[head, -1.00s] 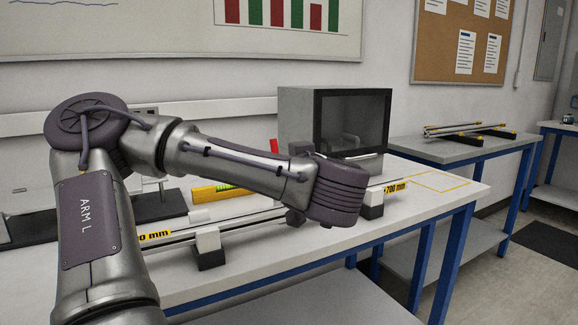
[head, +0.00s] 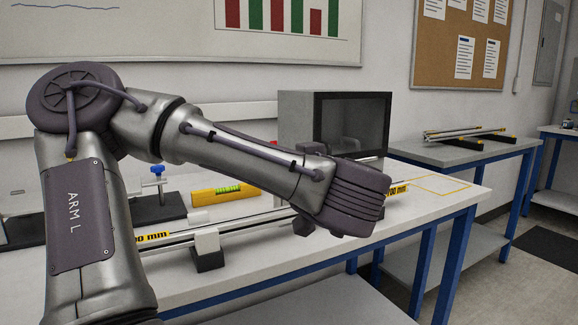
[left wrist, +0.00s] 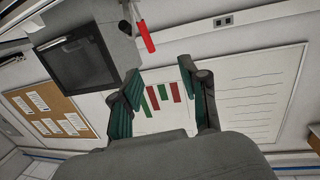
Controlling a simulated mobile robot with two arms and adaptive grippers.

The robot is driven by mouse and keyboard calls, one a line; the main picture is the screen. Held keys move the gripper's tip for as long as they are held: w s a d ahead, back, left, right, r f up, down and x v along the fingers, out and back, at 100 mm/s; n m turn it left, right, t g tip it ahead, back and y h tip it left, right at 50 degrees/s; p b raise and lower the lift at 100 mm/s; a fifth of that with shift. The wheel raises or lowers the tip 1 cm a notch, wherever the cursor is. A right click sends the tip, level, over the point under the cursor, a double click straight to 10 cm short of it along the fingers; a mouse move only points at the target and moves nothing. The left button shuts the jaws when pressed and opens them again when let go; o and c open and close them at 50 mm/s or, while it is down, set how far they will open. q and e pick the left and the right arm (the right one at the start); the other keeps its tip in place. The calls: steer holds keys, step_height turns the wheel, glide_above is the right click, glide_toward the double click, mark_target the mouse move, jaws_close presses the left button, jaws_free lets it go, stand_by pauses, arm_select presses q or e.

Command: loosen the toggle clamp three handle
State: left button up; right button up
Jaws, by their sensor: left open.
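A red handle (left wrist: 145,36) shows in the left wrist view, beside the grey box with the dark window. I cannot tell whether it belongs to toggle clamp three, as no clamp number is readable. No red handle shows in the head view, where my left arm covers part of the bench. In the head view the fingers cannot be made out behind the wrist. My right gripper is in neither view.
A rail with black-and-white supports (head: 207,248) runs along the white bench (head: 262,268). A yellow level (head: 226,193) and a blue-knobbed fixture (head: 157,172) stand behind it. The grey box (head: 348,125) stands at the bench's back. A second table (head: 440,149) is at right.

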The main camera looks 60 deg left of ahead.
arm_select(q)
steer(key=shift+d, duration=0.1)
steer(key=v, duration=0.7)
steer(key=shift+d, duration=0.2)
steer(key=shift+s, duration=0.1)
